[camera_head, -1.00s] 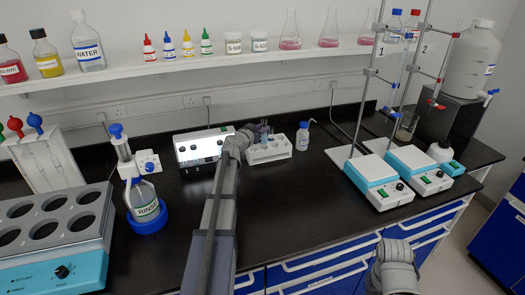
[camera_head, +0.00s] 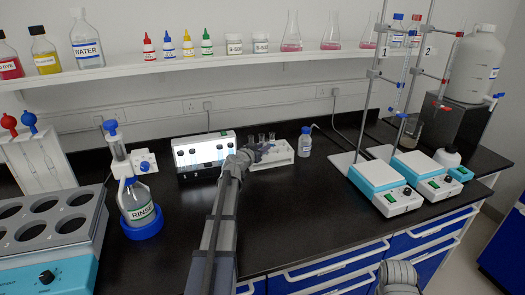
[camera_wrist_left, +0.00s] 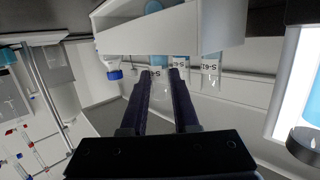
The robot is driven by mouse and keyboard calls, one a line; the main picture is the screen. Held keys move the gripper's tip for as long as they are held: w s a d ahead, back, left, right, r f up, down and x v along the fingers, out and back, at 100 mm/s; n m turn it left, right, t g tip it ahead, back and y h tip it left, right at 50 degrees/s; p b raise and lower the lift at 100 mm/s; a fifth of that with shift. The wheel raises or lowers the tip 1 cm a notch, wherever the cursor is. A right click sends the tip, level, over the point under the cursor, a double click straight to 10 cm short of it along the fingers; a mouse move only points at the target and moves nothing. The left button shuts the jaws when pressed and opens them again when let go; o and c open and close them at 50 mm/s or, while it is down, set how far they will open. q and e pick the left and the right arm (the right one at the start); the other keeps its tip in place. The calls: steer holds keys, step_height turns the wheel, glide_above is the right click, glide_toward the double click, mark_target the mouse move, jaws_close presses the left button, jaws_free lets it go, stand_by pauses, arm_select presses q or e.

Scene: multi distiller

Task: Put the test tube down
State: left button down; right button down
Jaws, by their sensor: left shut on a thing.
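My left gripper (camera_head: 256,153) is at the left part of the white tube rack (camera_head: 284,158), beside the white illuminated box. In the left wrist view its dark fingers (camera_wrist_left: 163,75) are shut on a clear labelled test tube (camera_wrist_left: 158,88). The held tube lines up with two other labelled tubes (camera_wrist_left: 182,68) (camera_wrist_left: 211,72) in the rack (camera_wrist_left: 195,32), which appears upside down there. The held tube's lower end appears within the rack; whether it rests on the bottom cannot be told. Only part of my right arm shows at the lower right; its gripper does not.
The illuminated box (camera_head: 203,153) stands just left of the rack, and a small blue-capped bottle (camera_head: 305,142) just right. Two stirrers with stands (camera_head: 385,190) are at the right. The bench front is clear around my arm.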

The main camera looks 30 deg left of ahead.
arm_select(q)
steer(key=shift+f, duration=0.2)
steer(key=c, duration=0.7)
jaws_free()
steer(key=shift+r, duration=0.1)
steer(key=shift+r, duration=0.15)
steer(key=p+v, duration=0.2)
steer(key=v, duration=1)
steer(key=shift+r, duration=0.1)
